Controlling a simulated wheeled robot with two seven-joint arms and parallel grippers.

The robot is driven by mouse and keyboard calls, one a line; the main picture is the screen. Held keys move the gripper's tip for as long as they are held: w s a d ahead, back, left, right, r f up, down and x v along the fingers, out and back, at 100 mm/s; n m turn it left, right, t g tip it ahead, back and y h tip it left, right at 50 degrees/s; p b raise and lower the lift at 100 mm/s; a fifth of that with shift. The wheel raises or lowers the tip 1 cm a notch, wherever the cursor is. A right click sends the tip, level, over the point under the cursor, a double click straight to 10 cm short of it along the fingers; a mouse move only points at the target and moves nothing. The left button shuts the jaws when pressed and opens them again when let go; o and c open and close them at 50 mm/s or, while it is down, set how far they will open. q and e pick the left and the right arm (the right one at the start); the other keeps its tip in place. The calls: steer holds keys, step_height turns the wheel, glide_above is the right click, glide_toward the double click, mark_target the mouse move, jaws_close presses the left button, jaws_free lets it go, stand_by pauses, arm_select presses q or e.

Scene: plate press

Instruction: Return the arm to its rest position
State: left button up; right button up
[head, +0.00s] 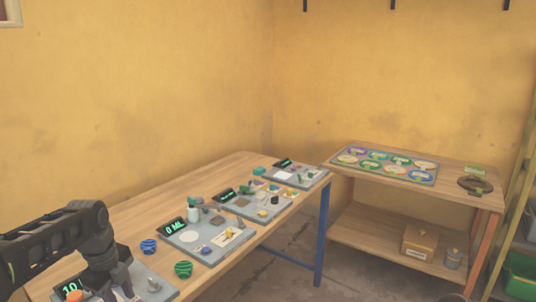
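My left arm reaches in from the lower left of the head view. Its wrist points down, and my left gripper (124,292) is low over the near grey panel at the bottom edge. Its fingers are small, dark and partly cut off, so I cannot tell whether they are open or shut, or whether they hold anything. The near panel (160,283) carries a green-lit display (70,289) and an orange knob (74,296). My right gripper is not in view.
The long wooden table (140,212) holds several grey panels, one with a display (174,228) reading 0 ML. A blue striped ball (148,246) and a green one (183,269) lie near my arm.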

arm_select(q)
steer(key=w+d+f+n+t+h, duration=0.1)
steer(key=d+f+n+t+h, duration=0.1)
steer(key=d+f+n, duration=0.7)
steer(key=w+d+f+n+t+h, duration=0.1)
steer(key=d+f+n, duration=0.55)
steer(key=f, duration=0.45)
steer(key=s+d+f+n+g, duration=0.1)
steer(key=s+d+f, duration=0.3)
steer(key=s, duration=0.5)
steer(key=s+d+f+n+g, duration=0.1)
steer(key=s+d+f+n, duration=0.3)
steer(key=s+f, duration=0.3)
steer(key=s+d+f+n+g+h, duration=0.1)
steer(key=s+d+f+n, duration=0.2)
steer(key=s, duration=1)
step_height(320, 180, down, 2)
steer(key=shift+s+d+f+g, duration=0.15)
steer(key=shift+d+g, duration=0.25)
